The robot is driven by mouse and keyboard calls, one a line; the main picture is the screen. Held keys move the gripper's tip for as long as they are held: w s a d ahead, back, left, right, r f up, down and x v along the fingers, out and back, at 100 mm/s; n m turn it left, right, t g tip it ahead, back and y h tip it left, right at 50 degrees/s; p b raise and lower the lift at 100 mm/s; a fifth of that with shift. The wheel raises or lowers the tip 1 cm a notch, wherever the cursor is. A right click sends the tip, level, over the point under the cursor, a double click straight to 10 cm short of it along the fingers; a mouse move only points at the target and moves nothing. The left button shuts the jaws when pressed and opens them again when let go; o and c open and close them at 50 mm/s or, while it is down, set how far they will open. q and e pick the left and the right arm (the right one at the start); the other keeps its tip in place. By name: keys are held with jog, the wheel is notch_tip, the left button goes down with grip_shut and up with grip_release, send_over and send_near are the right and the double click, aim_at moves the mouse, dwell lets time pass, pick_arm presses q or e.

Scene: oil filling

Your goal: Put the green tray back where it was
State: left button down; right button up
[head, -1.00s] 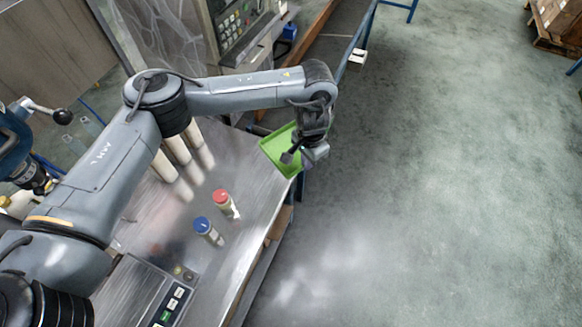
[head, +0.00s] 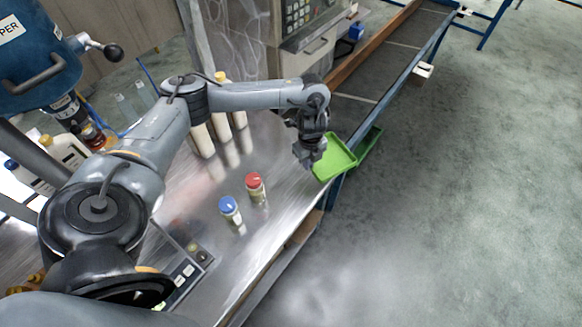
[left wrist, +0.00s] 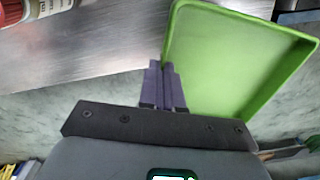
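The green tray (head: 337,160) is a shallow, open tray with raised rims. It is at the table's far right edge, partly beyond it, and looks empty. My left gripper (head: 308,158) is at the tray's left side. In the left wrist view, its fingers (left wrist: 165,82) are close together at the rim of the tray (left wrist: 235,60) and appear shut on it. Whether the tray touches the table cannot be told. A darker green shape (head: 368,147) shows just behind the tray. My right gripper is not in view.
On the metal table (head: 290,215) stand a red-capped bottle (head: 255,188) and a blue-capped bottle (head: 230,210). Pale tall bottles (head: 222,117) stand farther back. A blue-framed conveyor (head: 385,85) runs past the table's right end. Open floor lies to the right.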

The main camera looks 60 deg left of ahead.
pick_arm(q)
jog(key=b, duration=0.2)
send_over(276, 172)
notch_tip(276, 172, down, 7)
jog(key=shift+f, duration=2.1)
jog(key=shift+f, duration=0.15)
jog(key=c, duration=1.3)
grip_release()
jog(key=shift+c, duration=0.2)
